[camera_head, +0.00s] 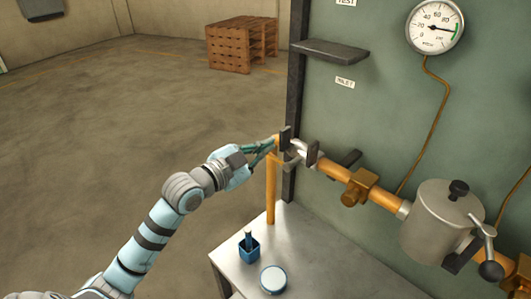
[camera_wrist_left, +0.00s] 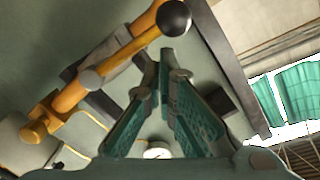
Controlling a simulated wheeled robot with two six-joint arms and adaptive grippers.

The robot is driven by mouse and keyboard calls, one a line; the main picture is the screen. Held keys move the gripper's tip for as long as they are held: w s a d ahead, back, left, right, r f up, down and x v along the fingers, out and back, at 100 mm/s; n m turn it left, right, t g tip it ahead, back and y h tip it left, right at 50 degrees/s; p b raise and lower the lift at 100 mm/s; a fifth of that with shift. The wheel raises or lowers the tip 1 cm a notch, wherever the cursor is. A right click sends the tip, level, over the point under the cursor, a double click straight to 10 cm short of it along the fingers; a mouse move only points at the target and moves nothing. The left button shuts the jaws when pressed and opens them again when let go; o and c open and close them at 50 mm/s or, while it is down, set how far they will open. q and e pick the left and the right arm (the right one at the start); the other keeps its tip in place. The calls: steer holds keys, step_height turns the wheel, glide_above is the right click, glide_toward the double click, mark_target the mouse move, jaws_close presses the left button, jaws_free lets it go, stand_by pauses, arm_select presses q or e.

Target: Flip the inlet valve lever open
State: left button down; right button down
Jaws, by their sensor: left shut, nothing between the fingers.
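The inlet pipe (camera_head: 332,168) is orange and runs along the green wall below an "INLET" label (camera_head: 344,83). At its left end is a silver valve fitting (camera_head: 298,150) with dark plates beside it. My right gripper is out of view.
A silver canister (camera_head: 437,222) and a ball-ended handle (camera_head: 490,270) are at right. A gauge (camera_head: 435,26) and shelf (camera_head: 330,50) are above. The floor at left is clear.

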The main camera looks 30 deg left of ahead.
arm_select(q)
steer(key=shift+s+a+f+n, duration=0.2)
steer(key=shift+a+f+n, duration=0.35)
steer(key=shift+f, duration=0.1)
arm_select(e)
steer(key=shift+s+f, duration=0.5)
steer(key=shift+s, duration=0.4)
